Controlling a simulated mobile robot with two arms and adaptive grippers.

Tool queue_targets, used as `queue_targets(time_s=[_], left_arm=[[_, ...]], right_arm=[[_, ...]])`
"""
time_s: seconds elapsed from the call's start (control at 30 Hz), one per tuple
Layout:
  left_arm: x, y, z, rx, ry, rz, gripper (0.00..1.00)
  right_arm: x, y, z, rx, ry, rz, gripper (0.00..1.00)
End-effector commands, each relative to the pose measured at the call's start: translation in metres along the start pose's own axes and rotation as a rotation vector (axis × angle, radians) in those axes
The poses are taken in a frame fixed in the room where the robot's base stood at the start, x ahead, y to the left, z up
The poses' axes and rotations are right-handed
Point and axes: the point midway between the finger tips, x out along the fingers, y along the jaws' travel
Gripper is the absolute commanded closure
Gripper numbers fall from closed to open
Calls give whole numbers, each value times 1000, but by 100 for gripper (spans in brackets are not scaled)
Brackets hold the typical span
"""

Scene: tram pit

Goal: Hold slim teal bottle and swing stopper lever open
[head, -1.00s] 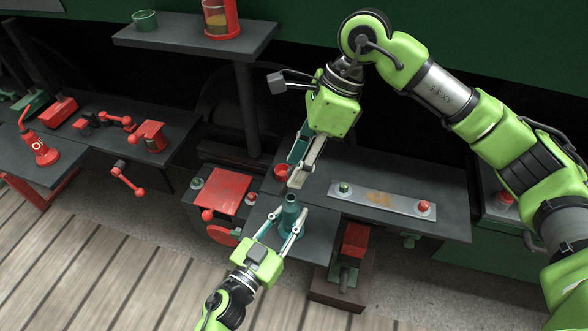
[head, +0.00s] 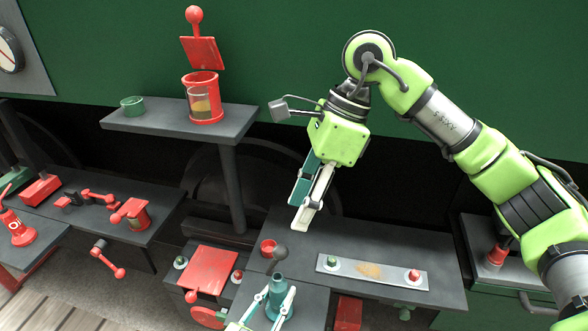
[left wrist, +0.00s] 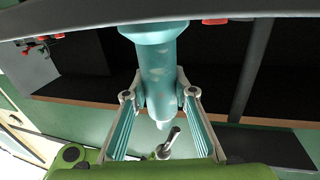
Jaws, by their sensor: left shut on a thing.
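The slim teal bottle (head: 278,287) stands at the bottom of the head view, upright over the dark bench. My left gripper (head: 268,305) is shut on it, one finger on each side; its lower part is cut off by the frame. In the left wrist view the bottle (left wrist: 158,70) lies between the fingers, with a short grey metal rod (left wrist: 168,142) near it. A dark grey rounded knob (head: 280,252) shows just above the bottle's mouth. My right gripper (head: 306,208) hangs above and right of the bottle, apart from it. Its finger gap is unclear from this angle.
A grey plate (head: 345,267) with green and red knobs lies to the right. A red-topped box (head: 208,268) is at left. A raised shelf (head: 165,124) carries a red container (head: 203,105) and a green cup (head: 132,105).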

Motion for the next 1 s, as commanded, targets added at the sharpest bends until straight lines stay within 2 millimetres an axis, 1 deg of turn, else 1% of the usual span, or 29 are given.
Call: queue_targets(time_s=[0.03, 0.07, 0.1, 0.13, 0.47, 0.57, 0.67, 0.9, 1.0], left_arm=[[0, -1, 0, 2, -1, -1, 100], [0, -1, 0, 2, -1, -1, 73], [0, -1, 0, 2, -1, -1, 62], [0, -1, 0, 2, -1, -1, 56], [-1, 0, 0, 0, -1, 0, 56], [-6, 0, 1, 1, -1, 0, 56], [-20, 0, 2, 0, -4, -1, 56], [-72, 0, 2, -1, -5, 0, 56], [-91, 0, 1, 0, -4, 0, 56]], right_arm=[[0, 0, 0, 0, 0, 0, 62], [0, 0, 0, 0, 0, 0, 62], [0, 0, 0, 0, 0, 0, 62], [0, 0, 0, 0, 0, 0, 62], [0, 0, 0, 0, 0, 0, 62], [0, 0, 0, 0, 0, 0, 62], [0, 0, 0, 0, 0, 0, 62], [0, 0, 0, 0, 0, 0, 62], [0, 0, 0, 0, 0, 0, 62]])
